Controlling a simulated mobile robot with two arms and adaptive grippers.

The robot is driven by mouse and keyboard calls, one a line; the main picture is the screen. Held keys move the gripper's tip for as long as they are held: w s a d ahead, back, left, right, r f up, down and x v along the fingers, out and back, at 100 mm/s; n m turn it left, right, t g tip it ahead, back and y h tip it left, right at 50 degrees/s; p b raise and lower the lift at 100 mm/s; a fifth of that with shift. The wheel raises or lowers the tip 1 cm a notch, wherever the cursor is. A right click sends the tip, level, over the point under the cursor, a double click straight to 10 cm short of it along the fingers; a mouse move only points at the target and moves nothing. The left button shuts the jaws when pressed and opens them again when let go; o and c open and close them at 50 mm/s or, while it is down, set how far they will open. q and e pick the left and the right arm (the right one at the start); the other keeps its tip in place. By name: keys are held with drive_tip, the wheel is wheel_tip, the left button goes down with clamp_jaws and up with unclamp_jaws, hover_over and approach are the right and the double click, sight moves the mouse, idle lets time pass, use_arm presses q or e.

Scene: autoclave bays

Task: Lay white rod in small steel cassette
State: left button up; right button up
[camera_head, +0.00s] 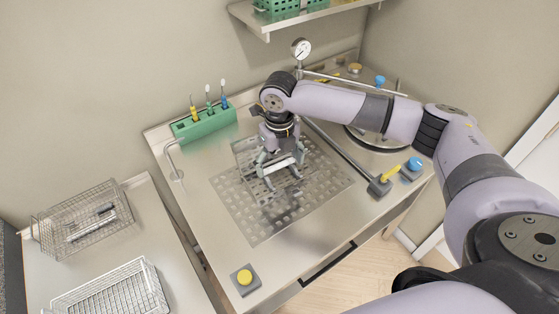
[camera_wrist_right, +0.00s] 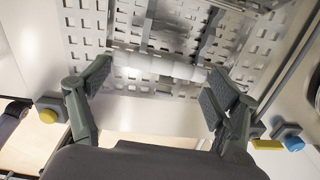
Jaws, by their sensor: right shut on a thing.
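The white rod (camera_head: 281,162) is held level between the two fingers of my right gripper (camera_head: 281,178), above the perforated steel area of the worktop. In the right wrist view the white rod (camera_wrist_right: 165,66) spans the gap between the fingertips of my right gripper (camera_wrist_right: 155,82). A small steel cassette (camera_head: 243,150) seems to stand just behind and left of the gripper, partly hidden by it. I cannot tell how far the rod is above or in front of it. My left gripper is not in view.
The perforated plate (camera_head: 250,218) has free room in front. A green rack (camera_head: 204,125) with several brushes stands at the back left. Wire baskets (camera_head: 83,222) sit on the left side table. A round steel lid (camera_head: 375,138) and a yellow-handled lever (camera_head: 381,182) are at the right.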

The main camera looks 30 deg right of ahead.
drive_tip(key=shift+r+p, duration=0.1)
drive_tip(key=shift+p, duration=0.45)
drive_tip(key=shift+f+b, duration=0.45)
drive_tip(key=shift+f, duration=0.25)
drive_tip(key=shift+f+b, duration=0.9)
drive_tip(key=shift+f, duration=1.75)
drive_tip(key=o, duration=0.9)
drive_tip(key=shift+c, duration=0.2)
drive_tip(key=shift+r, duration=0.1)
